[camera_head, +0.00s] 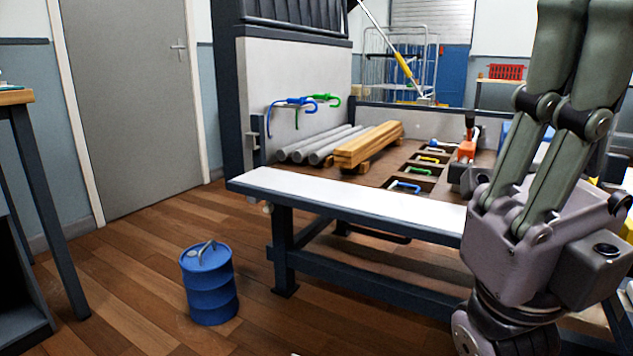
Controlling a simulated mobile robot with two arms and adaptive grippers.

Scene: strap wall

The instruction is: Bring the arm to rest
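My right gripper (577,50) is large and close at the right side of the head view. It points upward, and its fingers run side by side to the top edge. The fingertips are cut off by the frame, so I cannot tell if it is open or shut. No object shows between the visible parts of the fingers. My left gripper is not in view.
A white-edged workbench (345,200) stands behind the gripper. It bears grey pipes (318,144), wooden beams (366,146) and coloured handles in compartments. Blue and green hooked straps (293,102) hang at its left wall. A blue barrel (209,284) stands on open wooden floor.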

